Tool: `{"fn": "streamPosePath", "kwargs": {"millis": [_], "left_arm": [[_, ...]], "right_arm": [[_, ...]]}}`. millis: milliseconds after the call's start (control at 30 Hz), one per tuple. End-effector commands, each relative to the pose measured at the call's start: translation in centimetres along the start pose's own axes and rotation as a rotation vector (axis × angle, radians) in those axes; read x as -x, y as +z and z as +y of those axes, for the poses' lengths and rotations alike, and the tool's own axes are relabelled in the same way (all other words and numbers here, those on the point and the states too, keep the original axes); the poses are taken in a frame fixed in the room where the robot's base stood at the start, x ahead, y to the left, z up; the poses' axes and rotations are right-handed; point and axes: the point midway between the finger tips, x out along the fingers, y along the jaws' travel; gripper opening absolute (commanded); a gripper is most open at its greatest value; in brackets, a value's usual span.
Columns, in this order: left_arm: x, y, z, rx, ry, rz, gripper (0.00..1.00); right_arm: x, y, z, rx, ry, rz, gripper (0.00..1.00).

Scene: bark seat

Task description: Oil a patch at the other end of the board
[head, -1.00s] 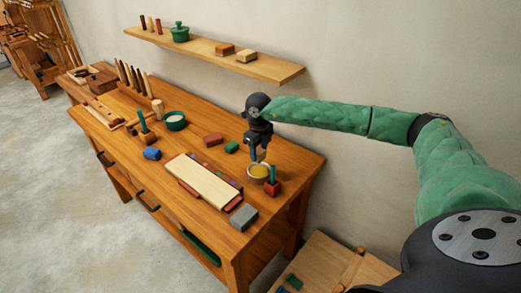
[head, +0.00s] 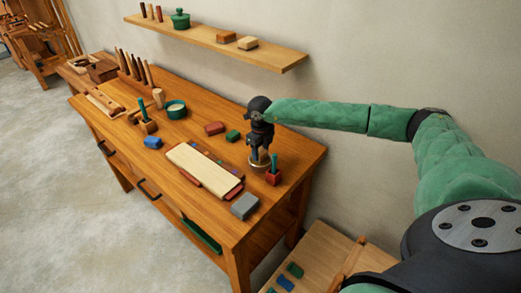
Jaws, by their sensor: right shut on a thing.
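The pale board (head: 203,172) lies on the workbench, propped on reddish strips along its edges. A small round dish (head: 258,167) stands near the bench's right end; the earlier frame shows yellow liquid in it, now mostly hidden. My right gripper (head: 259,157) points down right over this dish, its tips at or inside the rim. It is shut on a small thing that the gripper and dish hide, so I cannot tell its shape. My left gripper is out of view.
Close right of the dish stands a red block with a teal peg (head: 273,172). A grey block (head: 244,206) lies off the board's near right end. A shelf (head: 220,46) hangs above.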

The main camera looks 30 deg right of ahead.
Motion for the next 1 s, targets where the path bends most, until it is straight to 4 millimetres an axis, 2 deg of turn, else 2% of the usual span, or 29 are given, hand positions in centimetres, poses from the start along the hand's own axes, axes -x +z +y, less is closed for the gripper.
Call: {"fn": "streamPosePath", "kwargs": {"millis": [500, 1000], "left_arm": [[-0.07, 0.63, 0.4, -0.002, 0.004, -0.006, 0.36], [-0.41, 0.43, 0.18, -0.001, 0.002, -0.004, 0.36]], "right_arm": [[0.03, 0.01, 0.0, 0.0, 0.0, 0.0, 0.22], [-0.41, 0.01, 0.01, 0.0, 0.0, 0.0, 0.22]]}}
